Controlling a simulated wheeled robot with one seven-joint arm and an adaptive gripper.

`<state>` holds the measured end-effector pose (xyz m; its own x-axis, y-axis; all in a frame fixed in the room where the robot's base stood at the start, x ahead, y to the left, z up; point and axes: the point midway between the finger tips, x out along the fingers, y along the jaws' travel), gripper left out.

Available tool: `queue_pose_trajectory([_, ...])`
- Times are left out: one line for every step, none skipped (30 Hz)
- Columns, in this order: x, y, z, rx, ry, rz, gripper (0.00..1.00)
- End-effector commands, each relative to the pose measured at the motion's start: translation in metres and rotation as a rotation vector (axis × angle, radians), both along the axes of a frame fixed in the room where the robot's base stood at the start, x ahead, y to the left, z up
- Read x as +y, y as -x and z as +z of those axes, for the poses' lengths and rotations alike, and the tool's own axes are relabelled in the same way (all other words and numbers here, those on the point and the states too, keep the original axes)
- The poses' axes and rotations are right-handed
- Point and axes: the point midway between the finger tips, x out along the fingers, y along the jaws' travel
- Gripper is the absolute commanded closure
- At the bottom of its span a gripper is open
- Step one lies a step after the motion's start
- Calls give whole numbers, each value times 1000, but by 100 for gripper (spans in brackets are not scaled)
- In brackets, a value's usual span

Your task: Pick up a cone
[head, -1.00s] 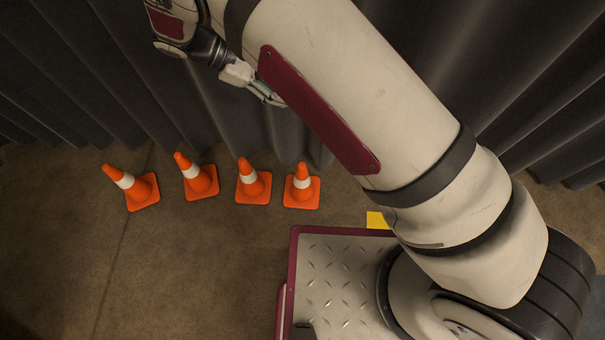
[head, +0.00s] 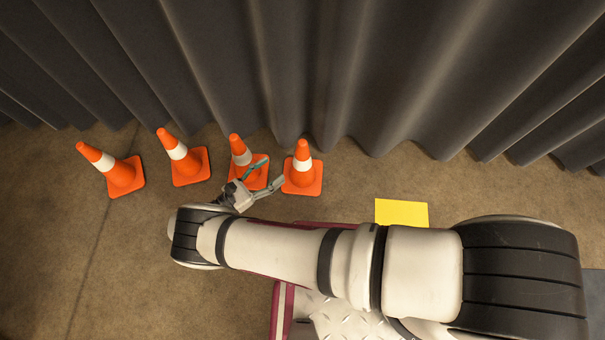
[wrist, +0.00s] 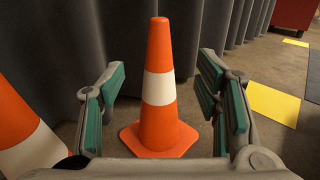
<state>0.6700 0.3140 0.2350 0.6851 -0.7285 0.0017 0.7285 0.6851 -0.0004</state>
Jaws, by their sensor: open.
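Several orange cones with white bands stand upright in a row on the floor. The rightmost cone (head: 302,176) is centred between my open fingers in the wrist view (wrist: 159,90). My gripper (head: 274,171) is low, just left of that cone, its fingers pointing at it. The fingers look apart from the cone, with gaps on both sides. The second cone from the right (head: 241,152) is partly hidden behind my gripper in the head view. A cone (wrist: 22,128) also shows close at the left edge of the wrist view. Two more cones (head: 184,160) (head: 121,175) stand farther left.
A dark pleated curtain (head: 330,70) hangs close behind the cones. A yellow patch (head: 402,212) lies on the floor to the right. A red object (wrist: 293,14) stands at the far right of the wrist view. Floor at the left front is clear.

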Motion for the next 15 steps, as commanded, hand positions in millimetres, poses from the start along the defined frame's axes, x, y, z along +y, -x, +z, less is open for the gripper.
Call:
queue_pose_trajectory([-6, -6, 1, -1, 2, -2, 42])
queue_pose_trajectory([-10, -9, 1, 0, 3, -2, 42])
queue_pose_trajectory([-16, -15, 2, 0, 3, -4, 42])
queue_pose_trajectory([-21, -19, 2, 0, 3, -5, 42])
queue_pose_trajectory([-25, -23, 2, -1, 2, -4, 42])
queue_pose_trajectory([-30, -28, 2, 0, 1, -4, 42])
queue_pose_trajectory([-34, -32, 2, 0, 1, -5, 42])
queue_pose_trajectory([-38, -35, 2, 0, 1, -5, 42])
queue_pose_trajectory([-43, -40, 1, 1, 1, -5, 42])
queue_pose_trajectory([-46, -43, 1, 0, 1, -4, 42])
queue_pose_trajectory([-49, -46, 1, 0, 1, -4, 42])
queue_pose_trajectory([-51, -48, 1, 0, 0, -3, 42])
queue_pose_trajectory([-53, -50, 1, 0, 0, -3, 42])
queue_pose_trajectory([-55, -51, 1, 0, 0, -3, 42])
queue_pose_trajectory([-56, -53, 1, 0, 0, -3, 42])
